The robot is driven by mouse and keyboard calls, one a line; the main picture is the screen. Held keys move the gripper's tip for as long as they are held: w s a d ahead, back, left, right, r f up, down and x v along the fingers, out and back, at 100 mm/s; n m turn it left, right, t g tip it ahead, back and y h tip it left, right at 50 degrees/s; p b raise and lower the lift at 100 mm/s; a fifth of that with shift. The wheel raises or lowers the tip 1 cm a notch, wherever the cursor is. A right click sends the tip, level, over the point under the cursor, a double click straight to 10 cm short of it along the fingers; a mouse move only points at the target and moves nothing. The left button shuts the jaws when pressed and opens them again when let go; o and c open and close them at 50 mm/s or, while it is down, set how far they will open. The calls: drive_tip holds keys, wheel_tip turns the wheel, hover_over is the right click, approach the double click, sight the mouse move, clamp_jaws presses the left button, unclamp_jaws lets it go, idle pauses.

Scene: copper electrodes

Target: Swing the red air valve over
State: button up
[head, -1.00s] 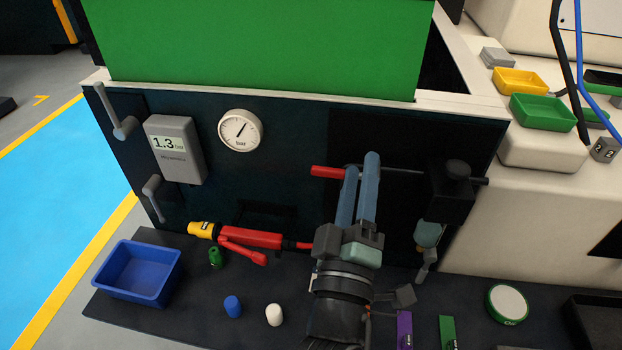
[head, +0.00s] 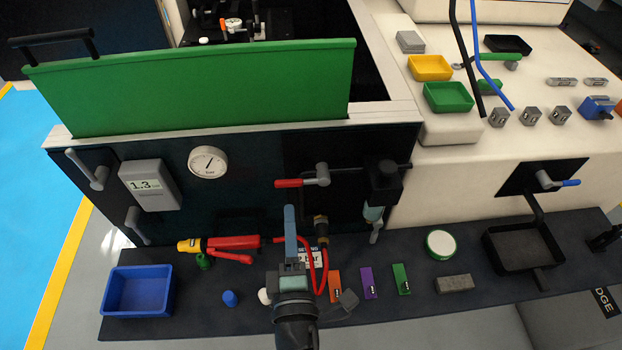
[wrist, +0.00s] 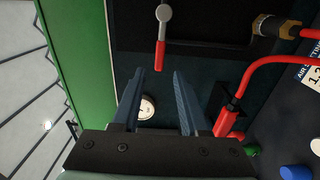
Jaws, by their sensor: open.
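The air valve has a red lever (head: 288,183) on a grey pivot (head: 322,172), mounted on the dark front panel. The lever points left, roughly level, in the head view. My gripper (head: 290,208) is just below the lever in the head view, its blue fingers seen nearly edge-on. In the wrist view, the fingers of my gripper (wrist: 159,76) are spread apart and empty. The red lever (wrist: 161,54) appears beyond the fingertips, its free end lined up with the gap. I see no clear contact, and the depth between them is hard to judge.
A round gauge (head: 208,163) and grey display (head: 150,185) are left of the valve. A filter unit (head: 383,183) is at its right. A red hose (head: 322,270) hangs below. A red-yellow tool (head: 220,245), blue bin (head: 138,290) and coloured tags lie on the dark shelf.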

sight(288, 185)
drive_tip(key=w, duration=0.7)
drive_tip(key=shift+w, duration=0.15)
drive_tip(key=shift+w, duration=0.3)
clamp_jaws()
drive_tip(key=shift+r, duration=0.1)
